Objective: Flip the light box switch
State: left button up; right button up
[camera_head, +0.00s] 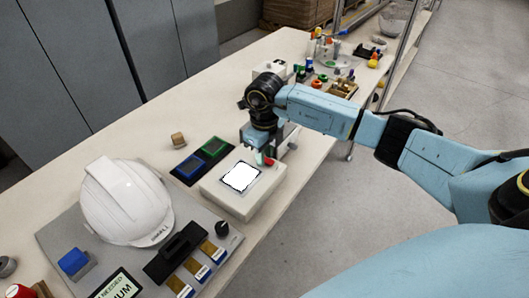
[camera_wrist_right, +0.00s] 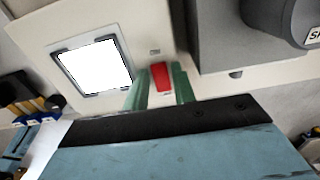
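The light box (camera_head: 238,208) is a cream box on the table with a bright white square panel (camera_head: 241,176). Its red switch (camera_wrist_right: 161,77) sits beside the panel in the right wrist view; a bit of red also shows at the gripper in the head view (camera_head: 268,161). My right gripper (camera_head: 259,158) is at the box's far right corner, pointing down. In the wrist view its green fingers (camera_wrist_right: 160,90) stand apart, one on each side of the switch. I cannot tell whether they touch it. My left gripper is not in view.
Blue and green trays (camera_head: 203,158) and a small wooden block (camera_head: 178,140) lie behind the box. A grey device (camera_wrist_right: 225,45) stands close to the gripper. Small items crowd the table's far end.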

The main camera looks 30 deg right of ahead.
grip_shut()
jog(key=shift+s+d+t, duration=0.2)
jog(key=shift+s+t, duration=0.05)
jog(key=shift+t, duration=0.35)
jog(key=shift+s+f+t+y+b, duration=0.1)
jog(key=shift+s+t+y+b, duration=0.05)
jog(key=shift+t+y+b, duration=0.55)
jog(key=shift+b, duration=0.35)
jog(key=shift+t, duration=0.3)
jog(key=shift+r, duration=0.2)
jog(key=shift+o, duration=0.5)
grip_release()
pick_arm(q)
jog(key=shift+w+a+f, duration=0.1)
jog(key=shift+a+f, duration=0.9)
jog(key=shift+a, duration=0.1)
